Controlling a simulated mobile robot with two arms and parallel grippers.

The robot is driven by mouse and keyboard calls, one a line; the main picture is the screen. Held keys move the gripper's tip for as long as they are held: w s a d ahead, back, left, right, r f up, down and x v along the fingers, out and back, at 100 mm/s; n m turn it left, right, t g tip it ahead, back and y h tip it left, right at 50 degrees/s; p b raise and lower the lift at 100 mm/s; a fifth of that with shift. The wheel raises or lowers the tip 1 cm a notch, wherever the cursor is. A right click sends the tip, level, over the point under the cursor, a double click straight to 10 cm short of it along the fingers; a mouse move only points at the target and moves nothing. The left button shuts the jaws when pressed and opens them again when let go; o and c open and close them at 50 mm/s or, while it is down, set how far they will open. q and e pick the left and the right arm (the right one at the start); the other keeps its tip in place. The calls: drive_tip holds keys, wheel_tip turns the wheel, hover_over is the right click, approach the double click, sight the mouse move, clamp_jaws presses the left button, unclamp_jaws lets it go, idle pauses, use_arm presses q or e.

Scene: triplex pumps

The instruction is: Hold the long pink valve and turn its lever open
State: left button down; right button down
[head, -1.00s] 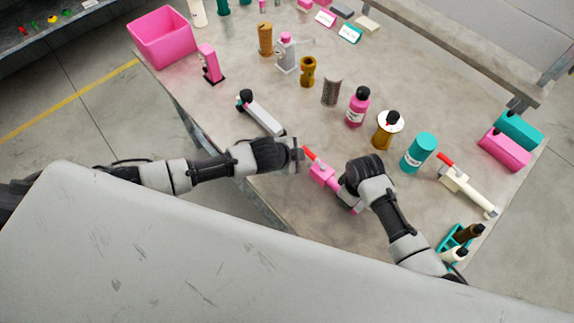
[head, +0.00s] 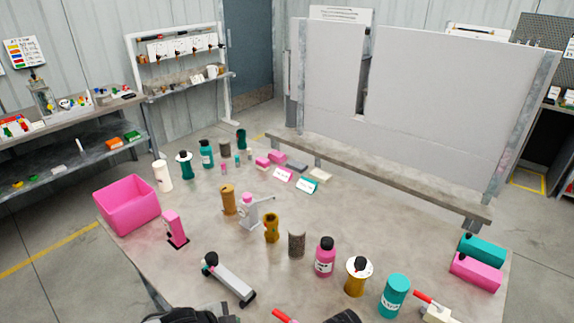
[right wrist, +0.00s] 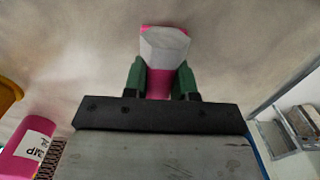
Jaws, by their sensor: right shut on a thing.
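The long pink valve (right wrist: 160,85) is between the green fingers of my right gripper (right wrist: 163,77) in the right wrist view. The gripper is shut on it, and a pale grey block-like part of it shows beyond the fingertips. In the head view only the tip of a red lever (head: 283,316) shows at the bottom edge, where the pink valve was earlier. A dark part of my right gripper (head: 343,317) shows to its right. A dark part of my left gripper (head: 188,315) shows at the bottom left; its fingers are cut off, so its opening is hidden.
A white valve (head: 436,313) with a red lever lies at the bottom right. A teal canister (head: 394,297), gold canister (head: 356,278), pink bottle (head: 325,258) and grey bar-shaped tool (head: 230,280) stand or lie nearby. A pink bin (head: 127,205) is at the left table edge.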

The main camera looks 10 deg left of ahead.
drive_tip(key=c, duration=0.8)
unclamp_jaws()
drive_tip(key=shift+f, duration=0.1)
